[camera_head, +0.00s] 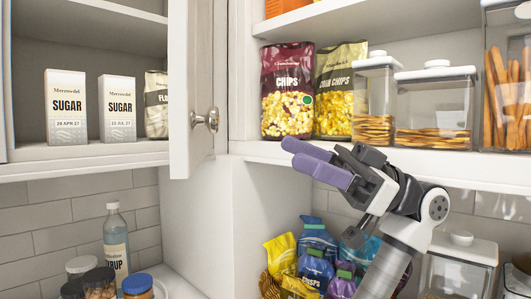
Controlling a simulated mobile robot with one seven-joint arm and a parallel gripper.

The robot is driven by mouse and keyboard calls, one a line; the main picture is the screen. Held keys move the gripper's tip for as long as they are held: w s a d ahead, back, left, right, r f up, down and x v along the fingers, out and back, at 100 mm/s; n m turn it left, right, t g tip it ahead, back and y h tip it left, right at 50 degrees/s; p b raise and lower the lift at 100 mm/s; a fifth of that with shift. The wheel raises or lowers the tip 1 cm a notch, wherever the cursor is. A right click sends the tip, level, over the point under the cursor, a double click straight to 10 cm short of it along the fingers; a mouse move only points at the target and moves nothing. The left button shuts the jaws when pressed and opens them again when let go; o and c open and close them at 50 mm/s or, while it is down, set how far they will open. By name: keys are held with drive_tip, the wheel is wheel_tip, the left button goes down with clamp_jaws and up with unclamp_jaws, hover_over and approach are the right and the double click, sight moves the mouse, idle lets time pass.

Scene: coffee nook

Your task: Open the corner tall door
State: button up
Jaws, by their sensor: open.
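A tall white cabinet door (201,65) stands at the upper middle, between the left shelves and the right shelves. It stands out at an angle, with its edge and its knob side both showing. A round metal knob (206,120) sits near its lower end. Its hinges are not clear and its top is out of view. My gripper (291,152) has purple fingers pointing left towards the knob. The fingers are open with nothing between them, and they are apart from the door, to the right of the knob and a little lower in the picture.
Left shelves hold sugar boxes (66,106) and a flour bag (157,104). Right shelves hold chip bags (287,92) and clear jars (374,100). Below are a syrup bottle (116,240), small jars (99,284) and a basket of snack bags (314,258). Space between fingers and knob looks clear.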

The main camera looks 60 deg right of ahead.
drive_tip(key=shift+v, duration=1.8)
